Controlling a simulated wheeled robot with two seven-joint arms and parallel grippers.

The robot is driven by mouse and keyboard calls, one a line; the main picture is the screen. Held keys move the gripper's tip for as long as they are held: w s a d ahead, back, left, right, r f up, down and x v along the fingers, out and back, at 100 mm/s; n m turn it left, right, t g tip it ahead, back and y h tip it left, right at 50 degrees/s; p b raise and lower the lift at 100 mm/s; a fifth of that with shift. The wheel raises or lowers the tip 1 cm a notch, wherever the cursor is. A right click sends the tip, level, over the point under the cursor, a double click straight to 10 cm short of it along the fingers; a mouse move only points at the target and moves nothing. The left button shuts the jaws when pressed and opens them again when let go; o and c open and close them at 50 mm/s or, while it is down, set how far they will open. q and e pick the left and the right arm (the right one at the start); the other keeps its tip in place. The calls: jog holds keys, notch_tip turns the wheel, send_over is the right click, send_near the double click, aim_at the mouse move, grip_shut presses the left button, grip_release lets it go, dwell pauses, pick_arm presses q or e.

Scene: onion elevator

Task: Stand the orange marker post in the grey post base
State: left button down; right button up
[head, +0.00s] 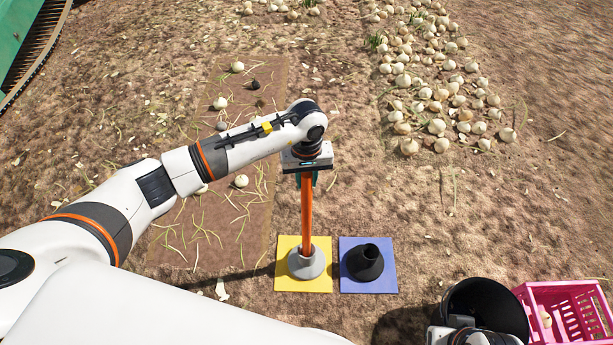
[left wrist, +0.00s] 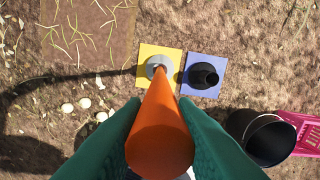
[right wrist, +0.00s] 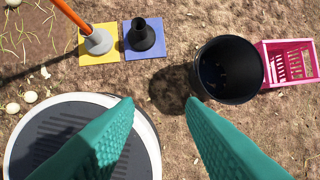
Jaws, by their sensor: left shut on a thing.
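My left gripper (head: 306,180) is shut on the upper part of the orange marker post (head: 306,215) and holds it upright. The left wrist view looks down the post (left wrist: 160,135) between the green fingers. The post's lower end meets the top of the grey post base (head: 306,265), which stands on a yellow square mat (head: 283,284). In the right wrist view the post (right wrist: 70,14) also reaches the mouth of the grey base (right wrist: 98,42); how deep it sits cannot be told. My right gripper (right wrist: 160,110) is open and empty.
A black base (head: 365,263) stands on a blue mat (head: 388,285) just right of the yellow one. A black bucket (right wrist: 229,70) and a pink crate (right wrist: 290,62) stand further right. Onions (head: 425,95) lie in a row at the back. The soil between is mostly clear.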

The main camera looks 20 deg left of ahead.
pick_arm(q)
jog(key=shift+f+b, duration=0.5)
jog(key=shift+f, duration=0.15)
jog(key=shift+f+b, duration=0.5)
jog(key=shift+f, duration=0.1)
jog(key=shift+f+b, duration=0.4)
pick_arm(e)
jog(key=shift+w+a+r+t+y, duration=0.1)
jog(key=shift+w+a+r+t, duration=0.1)
jog(key=shift+w+t, duration=0.25)
jog(key=shift+w+a+r+t+y, duration=0.1)
jog(key=shift+w+a+r+t, duration=0.1)
jog(key=shift+w+t, duration=0.3)
jog(key=shift+w+a+r+t+y, duration=0.1)
jog(key=shift+w+r+t, duration=0.15)
jog(key=shift+w, duration=0.35)
pick_arm(q)
jog(key=c, duration=1.1)
grip_release()
